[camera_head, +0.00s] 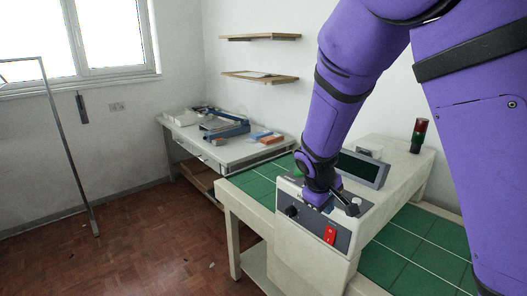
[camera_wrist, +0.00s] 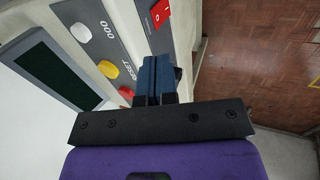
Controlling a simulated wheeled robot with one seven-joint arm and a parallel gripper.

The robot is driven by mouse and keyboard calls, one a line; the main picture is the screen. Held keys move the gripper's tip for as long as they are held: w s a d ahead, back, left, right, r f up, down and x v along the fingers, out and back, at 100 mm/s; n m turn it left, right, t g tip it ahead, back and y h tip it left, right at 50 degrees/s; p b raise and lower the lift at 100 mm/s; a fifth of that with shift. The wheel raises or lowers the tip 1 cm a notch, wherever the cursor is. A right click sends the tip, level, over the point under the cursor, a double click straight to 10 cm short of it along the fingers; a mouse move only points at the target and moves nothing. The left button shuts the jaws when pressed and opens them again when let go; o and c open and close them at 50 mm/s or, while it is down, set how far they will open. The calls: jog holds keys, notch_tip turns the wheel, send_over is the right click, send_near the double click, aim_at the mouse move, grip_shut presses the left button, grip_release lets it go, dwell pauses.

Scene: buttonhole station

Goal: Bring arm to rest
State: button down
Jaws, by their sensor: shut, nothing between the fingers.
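My gripper (camera_wrist: 160,64) shows in the wrist view with its two blue-padded fingers together and nothing between them. It is over the machine's grey control panel (camera_wrist: 118,38), near the red rocker switch (camera_wrist: 160,14). I cannot tell whether the fingertips touch the panel. In the head view my purple arm reaches down from the upper right to the cream machine (camera_head: 315,262), and the wrist covers part of its panel. The fingertips are hard to make out there. The red switch also shows in the head view (camera_head: 330,235).
A dark display (camera_head: 362,168) stands right behind my wrist, and a red-green signal lamp (camera_head: 420,133) stands farther right. White (camera_wrist: 80,32), yellow (camera_wrist: 108,69) and red (camera_wrist: 126,92) buttons line the panel. A cluttered side table (camera_head: 225,152) stands behind.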

jog(key=s+d+r+m+y, duration=0.2)
jog(key=s+d+r, duration=0.2)
jog(key=s+r, duration=0.25)
jog(key=s+d+r+m+y, duration=0.25)
jog(key=s+r, duration=0.25)
jog(key=r, duration=0.3)
jog(key=s+d+r+m+t, duration=0.1)
jog(key=s+r, duration=0.2)
jog(key=s, duration=0.4)
jog(key=s+d+r+m+t, duration=0.1)
jog(key=s+r, duration=0.3)
jog(key=s, duration=0.4)
jog(key=shift+d+r+h, duration=0.2)
jog(key=shift+d+h, duration=0.05)
jog(key=shift+h, duration=0.2)
